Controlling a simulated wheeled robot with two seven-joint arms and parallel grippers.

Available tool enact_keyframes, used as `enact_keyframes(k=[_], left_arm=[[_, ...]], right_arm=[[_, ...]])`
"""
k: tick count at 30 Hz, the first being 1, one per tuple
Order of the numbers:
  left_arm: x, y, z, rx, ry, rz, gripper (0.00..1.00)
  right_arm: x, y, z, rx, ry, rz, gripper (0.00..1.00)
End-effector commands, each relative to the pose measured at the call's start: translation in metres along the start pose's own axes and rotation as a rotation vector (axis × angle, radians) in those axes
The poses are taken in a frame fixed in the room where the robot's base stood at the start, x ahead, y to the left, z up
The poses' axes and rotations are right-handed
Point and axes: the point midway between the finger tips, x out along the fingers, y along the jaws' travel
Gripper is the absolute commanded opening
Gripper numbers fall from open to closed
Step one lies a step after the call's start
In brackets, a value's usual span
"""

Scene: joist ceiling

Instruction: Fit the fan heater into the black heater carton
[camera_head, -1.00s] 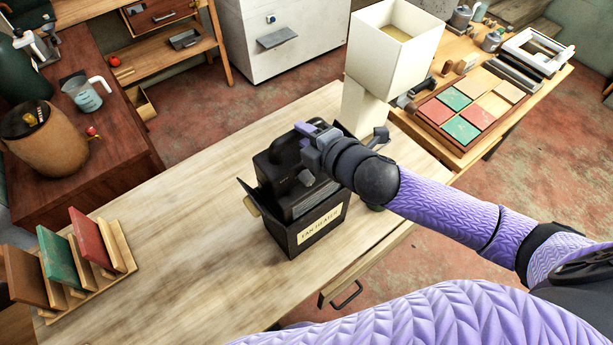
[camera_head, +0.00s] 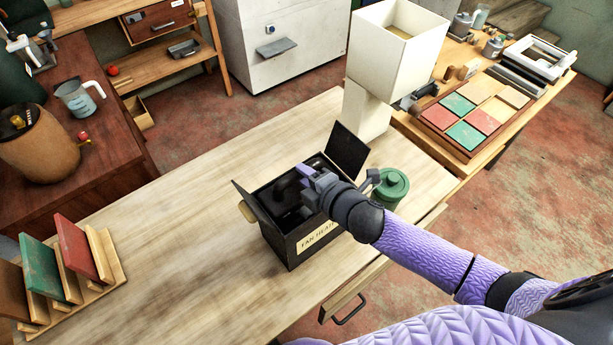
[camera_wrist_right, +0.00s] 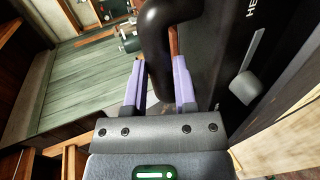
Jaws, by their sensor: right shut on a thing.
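The black heater carton (camera_head: 285,247) stands upright on the wooden table with its "FAN HEATER" label on the near side. One flap stands up at its left and another flap (camera_head: 347,150) at its far right. The dark fan heater (camera_head: 287,197) is down inside the carton, mostly hidden by the walls and my arm. My right gripper (camera_head: 309,174) is over the opening, shut on the heater's handle. In the wrist view the black handle (camera_wrist_right: 158,28) passes between the fingers (camera_wrist_right: 158,75), beside the heater body (camera_wrist_right: 205,50). My left gripper is not in view.
A green lidded canister (camera_head: 392,187) stands close right of the carton. A tall cream hopper-like box (camera_head: 385,60) stands behind it. A rack with coloured panels (camera_head: 75,250) is at the left. The table (camera_head: 180,210) between rack and carton is clear.

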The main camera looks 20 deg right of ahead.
Motion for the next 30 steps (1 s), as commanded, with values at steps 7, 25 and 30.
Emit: enact_keyframes(k=[7, 25, 30], left_arm=[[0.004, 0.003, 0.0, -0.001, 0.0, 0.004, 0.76], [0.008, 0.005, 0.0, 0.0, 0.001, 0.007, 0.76], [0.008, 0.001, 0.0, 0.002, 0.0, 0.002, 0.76]], right_arm=[[0.002, -0.003, 0.0, 0.0, 0.0, 0.003, 0.0], [0.004, -0.01, 0.0, 0.0, 0.0, 0.002, 0.7], [0.004, -0.009, 0.0, 0.0, 0.0, 0.003, 0.7]])
